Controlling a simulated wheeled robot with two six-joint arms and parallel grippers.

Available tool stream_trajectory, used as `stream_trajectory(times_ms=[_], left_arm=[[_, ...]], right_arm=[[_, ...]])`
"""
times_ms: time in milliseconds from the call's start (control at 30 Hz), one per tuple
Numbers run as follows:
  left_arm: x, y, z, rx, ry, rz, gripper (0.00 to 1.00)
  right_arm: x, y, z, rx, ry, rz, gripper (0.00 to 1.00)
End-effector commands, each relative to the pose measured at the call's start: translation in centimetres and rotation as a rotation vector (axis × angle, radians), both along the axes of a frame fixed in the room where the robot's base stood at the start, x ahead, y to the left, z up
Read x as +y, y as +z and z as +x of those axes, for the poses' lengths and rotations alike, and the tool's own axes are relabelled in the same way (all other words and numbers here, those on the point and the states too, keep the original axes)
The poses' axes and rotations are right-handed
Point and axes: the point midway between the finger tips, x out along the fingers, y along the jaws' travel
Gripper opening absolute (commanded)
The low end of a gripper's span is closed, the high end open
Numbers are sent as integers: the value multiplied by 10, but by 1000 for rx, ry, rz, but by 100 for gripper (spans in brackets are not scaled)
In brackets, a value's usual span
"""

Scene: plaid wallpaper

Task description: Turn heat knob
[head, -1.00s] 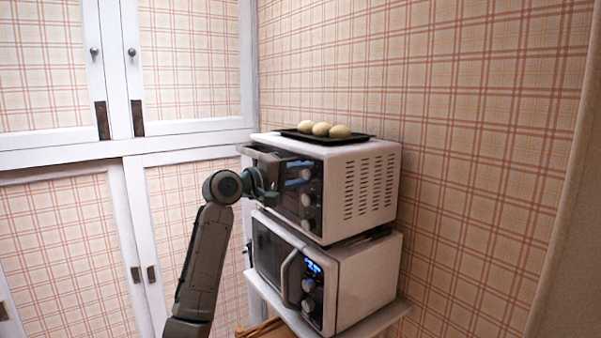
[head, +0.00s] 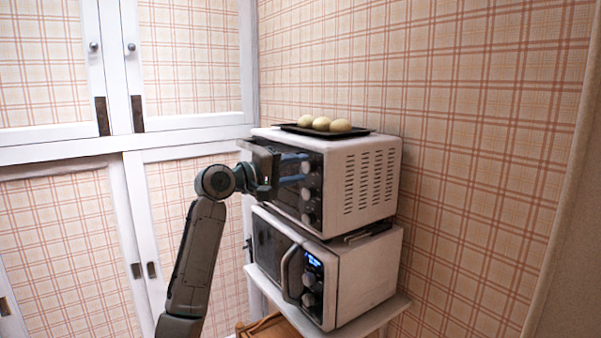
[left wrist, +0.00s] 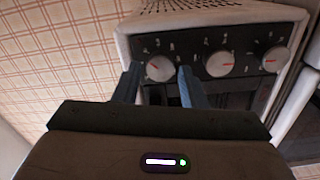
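The white toaster oven (head: 365,185) sits on top of a microwave, with a dark front and a column of three round knobs. The top knob (head: 315,168) is partly hidden by my left gripper (head: 300,169). In the left wrist view this knob (left wrist: 159,67) is pale with a red pointer, between the two open blue fingers (left wrist: 158,76), with a gap on each side. The middle knob (left wrist: 220,64) and the bottom knob (left wrist: 274,59) also have red marks. I cannot read which knob is heat. My right gripper is not in view.
A dark tray (head: 362,132) with three pale egg-like items (head: 321,123) lies on the oven. The white microwave (head: 365,275) with a lit blue display stands below, on a light shelf (head: 378,315). White-framed cabinet doors (head: 185,60) stand at left. A plaid wall is behind.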

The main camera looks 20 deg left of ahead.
Motion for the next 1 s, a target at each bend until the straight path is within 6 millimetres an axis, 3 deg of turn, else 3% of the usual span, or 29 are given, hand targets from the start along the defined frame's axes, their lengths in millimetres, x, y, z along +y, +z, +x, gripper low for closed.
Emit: stream_trajectory(times_ms=[200,433,1000], left_arm=[[30,-7,-36,-1,4,5,38],[51,-4,-64,0,2,3,38],[57,-2,-73,2,-1,-1,38]], right_arm=[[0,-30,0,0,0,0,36],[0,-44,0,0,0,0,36],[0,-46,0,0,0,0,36]])
